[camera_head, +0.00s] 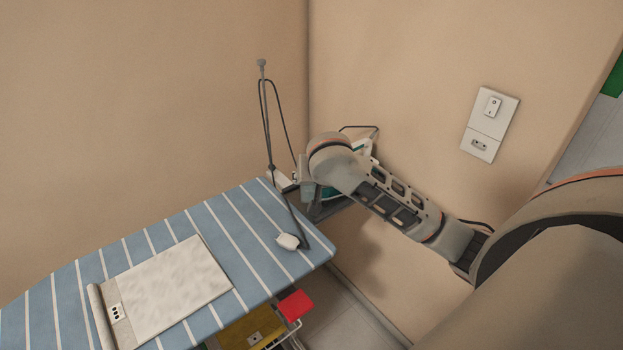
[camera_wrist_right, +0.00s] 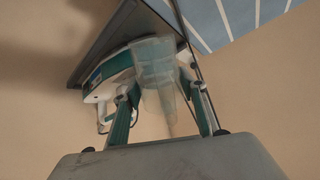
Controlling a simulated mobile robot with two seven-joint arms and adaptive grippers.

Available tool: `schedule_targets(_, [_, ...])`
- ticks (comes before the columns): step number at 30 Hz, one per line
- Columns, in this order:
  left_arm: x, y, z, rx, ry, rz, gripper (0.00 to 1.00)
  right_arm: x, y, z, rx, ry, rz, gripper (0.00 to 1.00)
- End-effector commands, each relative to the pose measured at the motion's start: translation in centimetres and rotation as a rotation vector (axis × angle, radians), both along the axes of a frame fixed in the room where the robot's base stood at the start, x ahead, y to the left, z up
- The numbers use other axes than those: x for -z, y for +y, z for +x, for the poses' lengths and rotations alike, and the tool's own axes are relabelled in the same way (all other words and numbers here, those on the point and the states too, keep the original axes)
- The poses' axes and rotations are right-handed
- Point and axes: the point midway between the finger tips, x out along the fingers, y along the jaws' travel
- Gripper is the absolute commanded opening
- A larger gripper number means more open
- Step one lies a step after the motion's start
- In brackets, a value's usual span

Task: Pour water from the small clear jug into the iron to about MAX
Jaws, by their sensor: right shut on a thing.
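The small clear jug (camera_wrist_right: 158,68) is between the two fingers of my right gripper (camera_wrist_right: 164,92), which is shut on it. In the head view the jug (camera_head: 307,192) shows as a pale grey shape left of my right wrist, by the board's far corner. The white and teal iron (camera_wrist_right: 113,72) is right beside or behind the jug in the wrist view, over a dark rest. In the head view my wrist hides most of the iron (camera_head: 333,192). I cannot tell the jug's tilt, its water level, or the iron's fill opening. My left gripper is not in view.
A thin cord pole (camera_head: 265,110) stands near the far corner. Walls close in behind the iron. Coloured items (camera_head: 296,305) sit below the board.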

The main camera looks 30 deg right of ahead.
Motion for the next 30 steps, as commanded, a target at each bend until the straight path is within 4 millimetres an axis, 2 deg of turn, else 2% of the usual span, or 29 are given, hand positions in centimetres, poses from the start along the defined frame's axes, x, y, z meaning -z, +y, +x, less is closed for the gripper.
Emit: schedule_targets(30, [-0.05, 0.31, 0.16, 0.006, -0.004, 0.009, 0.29, -0.36, -0.04, 0.12, 0.001, 0.055, 0.04, 0.21])
